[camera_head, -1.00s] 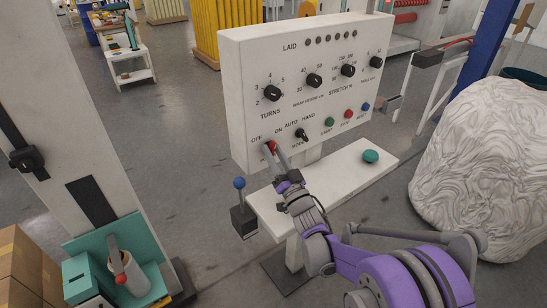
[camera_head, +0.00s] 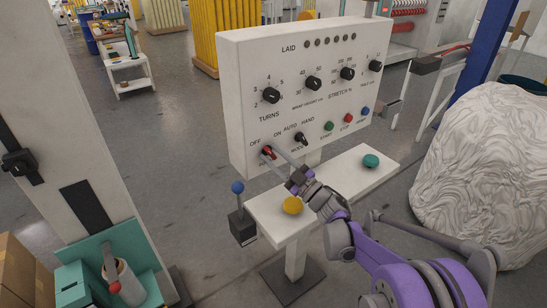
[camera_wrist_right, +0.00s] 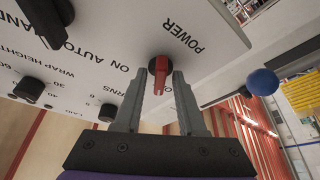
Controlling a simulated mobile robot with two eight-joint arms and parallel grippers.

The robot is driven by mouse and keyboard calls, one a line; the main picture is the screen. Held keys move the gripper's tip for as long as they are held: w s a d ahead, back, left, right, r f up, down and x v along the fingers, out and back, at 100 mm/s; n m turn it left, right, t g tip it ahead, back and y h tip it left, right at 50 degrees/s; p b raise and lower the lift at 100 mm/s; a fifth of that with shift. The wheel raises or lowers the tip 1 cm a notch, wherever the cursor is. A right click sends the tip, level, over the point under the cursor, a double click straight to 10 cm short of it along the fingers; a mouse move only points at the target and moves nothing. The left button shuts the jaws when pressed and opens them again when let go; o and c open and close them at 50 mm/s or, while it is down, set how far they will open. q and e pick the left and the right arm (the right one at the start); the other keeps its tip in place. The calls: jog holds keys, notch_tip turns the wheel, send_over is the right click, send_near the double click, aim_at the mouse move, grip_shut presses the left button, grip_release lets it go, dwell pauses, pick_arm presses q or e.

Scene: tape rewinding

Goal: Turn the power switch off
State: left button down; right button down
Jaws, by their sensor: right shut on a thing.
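The power switch is a small red knob (camera_head: 267,152) at the lower left of the white control panel (camera_head: 240,90), below the OFF and ON labels. Its visible red part leans up and left toward OFF in the head view. My right gripper (camera_head: 273,154) reaches it from the lower right and is shut on it. In the right wrist view the red knob (camera_wrist_right: 160,77) stands between the two grey fingertips (camera_wrist_right: 158,85), with the POWER label beside it. The fingers hide part of the knob in the head view. My left gripper is not in view.
A yellow button (camera_head: 292,205) and a green button (camera_head: 371,160) sit on the white shelf below the panel. A blue-topped lever (camera_head: 238,187) stands left of the shelf. Black dials and small buttons cover the panel. A large wrapped load (camera_head: 480,170) stands right.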

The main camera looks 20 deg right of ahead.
jog(key=shift+n+g+y, duration=0.4)
jog(key=shift+n+g, duration=0.2)
jog(key=shift+n, duration=1.2)
jog(key=c, duration=0.9)
grip_release()
jog(key=shift+o, duration=0.2)
jog(key=shift+d, duration=0.1)
jog(key=b+v, duration=0.1)
jog(key=v, duration=0.9)
jog(key=shift+s+d, duration=0.25)
jog(key=shift+s, duration=0.05)
jog(key=shift+r, duration=0.15)
